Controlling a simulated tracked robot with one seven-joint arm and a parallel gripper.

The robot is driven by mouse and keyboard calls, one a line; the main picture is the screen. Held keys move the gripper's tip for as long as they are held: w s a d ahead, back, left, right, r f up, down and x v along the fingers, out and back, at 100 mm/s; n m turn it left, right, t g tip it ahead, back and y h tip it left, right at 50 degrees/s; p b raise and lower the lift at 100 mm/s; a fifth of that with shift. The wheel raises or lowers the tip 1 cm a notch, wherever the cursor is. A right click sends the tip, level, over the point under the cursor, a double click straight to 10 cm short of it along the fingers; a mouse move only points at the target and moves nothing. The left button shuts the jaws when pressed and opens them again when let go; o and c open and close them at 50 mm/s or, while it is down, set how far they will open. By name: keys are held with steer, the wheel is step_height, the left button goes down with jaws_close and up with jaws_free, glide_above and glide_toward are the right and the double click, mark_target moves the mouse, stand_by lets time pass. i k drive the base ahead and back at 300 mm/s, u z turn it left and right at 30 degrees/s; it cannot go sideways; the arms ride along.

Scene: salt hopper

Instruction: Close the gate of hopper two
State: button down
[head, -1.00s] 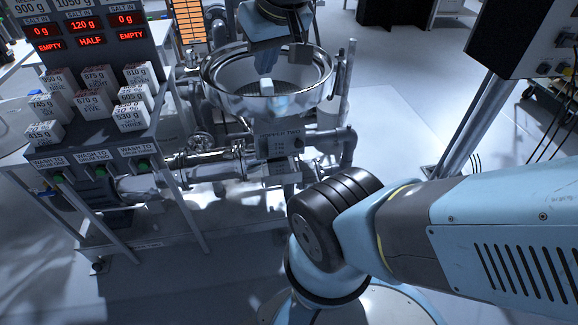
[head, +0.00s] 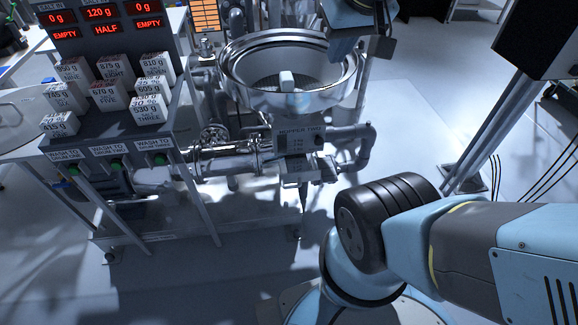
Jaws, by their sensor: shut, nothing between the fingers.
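Hopper two is a round shiny metal bowl (head: 245,92) with a wide rim, over a grey control box (head: 297,140) marked HOPPER TWO. A small white block (head: 287,80) shows inside the bowl. Below the box is a metal outlet assembly (head: 302,172) with a thin pointed part hanging down; I cannot tell how its gate stands. My gripper (head: 345,48) is at the top, over the bowl's right back rim. It is shut and holds nothing. Its fingertips are hard to make out, and I cannot tell whether they touch the rim.
A display panel (head: 100,35) with red readouts stands at the left, above a sloped board with several white labelled blocks (head: 110,95) and wash buttons (head: 115,164). Pipes (head: 230,162) run beside the hopper. A dark box on a post (head: 545,40) stands right. Floor between is clear.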

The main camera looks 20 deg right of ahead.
mark_target(297, 167)
steer(key=u, duration=0.85)
steer(key=i, duration=0.1)
steer(key=z, duration=2.95)
steer(key=k, duration=0.3)
steer(key=u, duration=1.65)
steer(key=k, duration=0.4)
steer(key=u, duration=0.65)
